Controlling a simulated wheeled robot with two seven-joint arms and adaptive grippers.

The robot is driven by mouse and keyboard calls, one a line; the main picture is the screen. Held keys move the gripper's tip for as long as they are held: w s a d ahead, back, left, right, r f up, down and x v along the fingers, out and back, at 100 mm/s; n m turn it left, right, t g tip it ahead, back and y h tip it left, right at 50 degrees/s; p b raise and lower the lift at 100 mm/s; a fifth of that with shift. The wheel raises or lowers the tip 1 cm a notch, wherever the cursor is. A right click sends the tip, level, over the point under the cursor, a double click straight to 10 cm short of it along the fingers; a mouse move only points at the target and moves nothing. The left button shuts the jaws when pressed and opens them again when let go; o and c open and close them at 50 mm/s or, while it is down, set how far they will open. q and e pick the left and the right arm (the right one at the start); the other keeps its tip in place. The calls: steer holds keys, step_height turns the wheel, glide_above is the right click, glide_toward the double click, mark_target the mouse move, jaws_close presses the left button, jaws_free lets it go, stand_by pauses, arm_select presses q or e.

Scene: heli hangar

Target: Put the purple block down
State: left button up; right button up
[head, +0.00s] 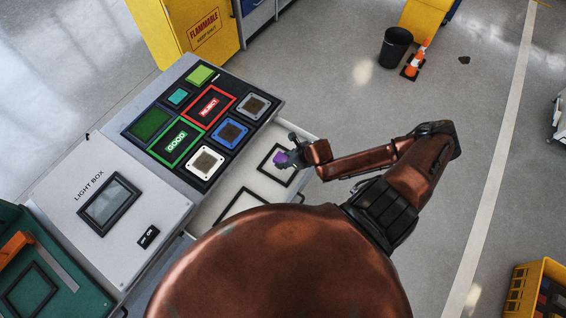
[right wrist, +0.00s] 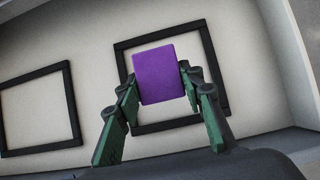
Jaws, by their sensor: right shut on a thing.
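The purple block (right wrist: 160,74) is held between the two fingers of my right gripper (right wrist: 158,84), which is shut on it. In the right wrist view the block shows in front of a black square frame (right wrist: 207,52) on a pale surface (right wrist: 95,55). I cannot tell how high the block is above that surface. In the head view the block (head: 280,158) and my right gripper (head: 287,156) are over the pale surface, near the same black frame (head: 270,172). My left gripper is not in view.
A second black frame (right wrist: 70,100) lies on the pale surface. Beside it stands a dark panel with a GOOD area (head: 177,141), a REJECT area (head: 208,107) and several square pads. A light box (head: 110,205) is at the left. Open floor (head: 330,50) lies beyond.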

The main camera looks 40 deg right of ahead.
steer(key=shift+w+d+f, duration=0.1)
steer(key=shift+w+f, duration=0.3)
steer(key=shift+f, duration=0.15)
steer(key=shift+w+d+f, duration=0.1)
steer(key=shift+w+f, duration=0.1)
steer(key=shift+f, duration=1.5)
steer(key=shift+f, duration=0.15)
steer(key=o, duration=1.2)
steer(key=shift+s+d+r, duration=0.1)
steer(key=shift+s+r, duration=0.1)
steer(key=shift+r, duration=0.25)
steer(key=p+v, duration=0.1)
steer(key=v, duration=1)
steer(key=shift+r, duration=0.15)
